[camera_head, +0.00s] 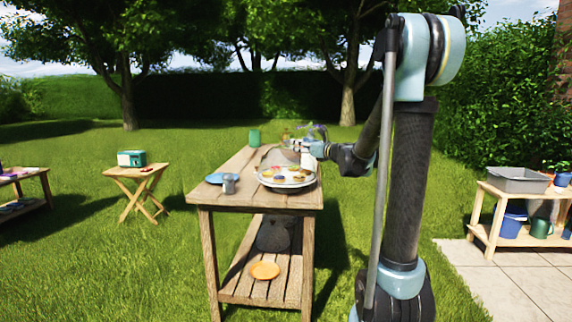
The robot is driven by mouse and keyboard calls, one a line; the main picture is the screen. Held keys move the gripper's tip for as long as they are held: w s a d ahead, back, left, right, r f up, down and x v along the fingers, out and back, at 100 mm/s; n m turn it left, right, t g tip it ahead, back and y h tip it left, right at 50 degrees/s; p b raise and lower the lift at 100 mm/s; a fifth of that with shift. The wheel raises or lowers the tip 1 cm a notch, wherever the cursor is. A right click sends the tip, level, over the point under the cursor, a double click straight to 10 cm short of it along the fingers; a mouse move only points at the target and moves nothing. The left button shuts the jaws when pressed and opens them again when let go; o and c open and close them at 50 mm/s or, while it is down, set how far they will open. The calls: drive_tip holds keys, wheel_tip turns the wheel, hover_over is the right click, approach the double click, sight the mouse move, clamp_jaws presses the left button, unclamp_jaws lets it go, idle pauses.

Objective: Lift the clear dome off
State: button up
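A round white plate (265,181) with several small coloured food pieces sits on the wooden garden table (230,195), near its front right. A faint, greyish see-through shape, which looks like the clear dome (278,157), shows above the food. Its outline is hard to make out, and I cannot tell whether its rim rests on the plate. My arm reaches in from the right, and my gripper (302,148) is at the upper right of the dome. The fingers are too small to tell whether they are open, shut or touching the dome.
A blue plate (216,178) and a grey cup (229,184) stand left of the white plate. A green cup (255,137) and small bottles (286,134) are at the back. An orange plate (264,270) lies on the lower shelf. The table's left rear is clear.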

sight(289, 142)
drive_tip(key=shift+f+x, duration=0.1)
drive_tip(key=shift+x, duration=2.1)
drive_tip(key=shift+f+x, duration=0.15)
drive_tip(key=shift+x, duration=2.05)
drive_tip(key=shift+d, duration=0.15)
clamp_jaws()
